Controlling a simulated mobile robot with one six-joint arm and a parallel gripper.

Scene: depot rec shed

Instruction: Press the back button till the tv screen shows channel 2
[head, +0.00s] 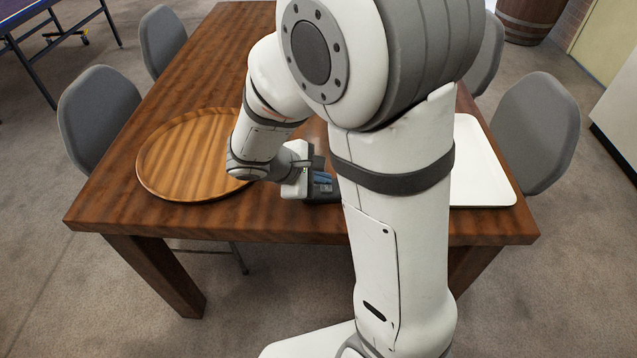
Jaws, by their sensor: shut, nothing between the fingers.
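My gripper (322,187) is low over the front middle of the wooden table (290,222), between the round tray and the white tray. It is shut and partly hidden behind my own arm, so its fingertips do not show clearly. No tv screen and no back button show in this view. I cannot tell which channel is on, or whether my gripper touches anything.
A round wooden tray (195,150) lies on the table's left side. A white rectangular tray (482,165) lies on the right. Grey chairs (98,115) stand along both sides. A table-tennis table (22,14) and a barrel (528,18) stand farther back.

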